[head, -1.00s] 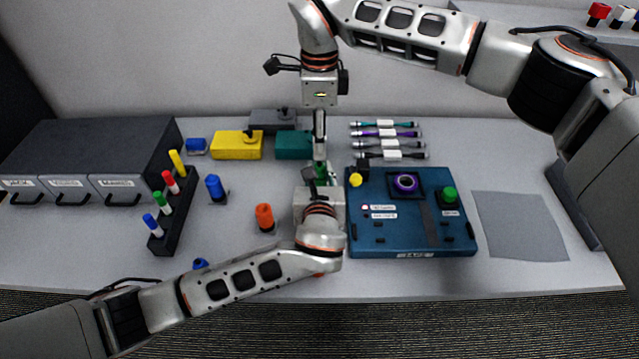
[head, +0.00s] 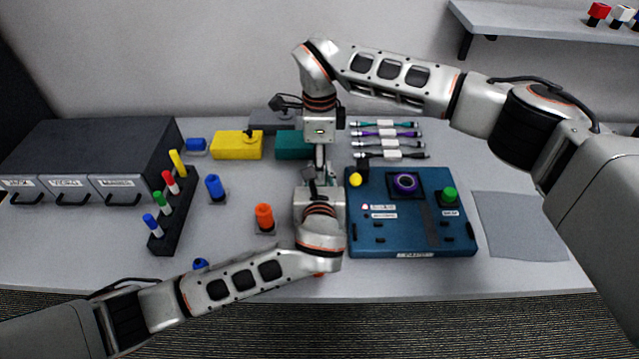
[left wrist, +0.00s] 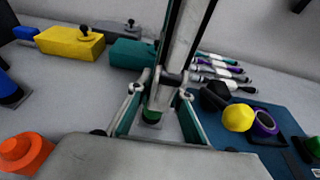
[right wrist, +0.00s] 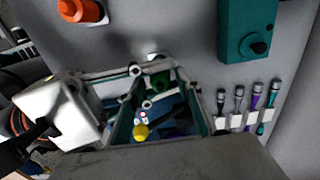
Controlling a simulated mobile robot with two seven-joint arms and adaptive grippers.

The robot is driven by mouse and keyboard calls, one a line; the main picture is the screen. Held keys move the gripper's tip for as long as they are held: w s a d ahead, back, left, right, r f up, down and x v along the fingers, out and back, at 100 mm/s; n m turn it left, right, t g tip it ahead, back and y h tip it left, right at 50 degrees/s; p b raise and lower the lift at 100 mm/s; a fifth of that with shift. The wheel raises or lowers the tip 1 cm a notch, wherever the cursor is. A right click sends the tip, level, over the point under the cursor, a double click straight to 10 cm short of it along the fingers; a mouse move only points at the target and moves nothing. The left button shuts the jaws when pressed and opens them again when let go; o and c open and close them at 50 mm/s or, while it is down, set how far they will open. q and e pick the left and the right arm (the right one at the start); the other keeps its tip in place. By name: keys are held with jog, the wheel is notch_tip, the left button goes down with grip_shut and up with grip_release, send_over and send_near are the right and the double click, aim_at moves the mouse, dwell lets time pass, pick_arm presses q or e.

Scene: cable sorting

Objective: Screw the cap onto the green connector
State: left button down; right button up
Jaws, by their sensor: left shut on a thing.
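My left gripper (head: 318,192) points away from me over the middle of the table, left of the blue board. In the left wrist view its fingers (left wrist: 160,108) are shut on the green connector (left wrist: 152,116), which is mostly hidden. My right gripper (head: 320,160) points down directly above it, and the two grippers nearly meet. In the right wrist view a green piece (right wrist: 159,82) shows between the right fingertips (right wrist: 157,92). I cannot tell whether the right fingers touch it, or whether it is the cap or the connector.
The blue board (head: 400,235) with a yellow knob (head: 355,180), a purple ring (head: 405,182) and a green knob (head: 449,194) lies just right of the grippers. An orange piece (head: 264,217) and a marker rack (head: 172,215) stand left. Yellow (head: 236,145) and teal boxes (head: 293,145) are behind.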

pick_arm(q)
jog(key=shift+f, duration=0.15)
pick_arm(e)
grip_shut()
jog(key=shift+o, duration=0.5)
grip_release()
pick_arm(q)
jog(key=shift+s, duration=0.1)
pick_arm(e)
jog(key=shift+r, duration=2.25)
jog(key=shift+c, duration=0.5)
jog(key=shift+r, duration=1.75)
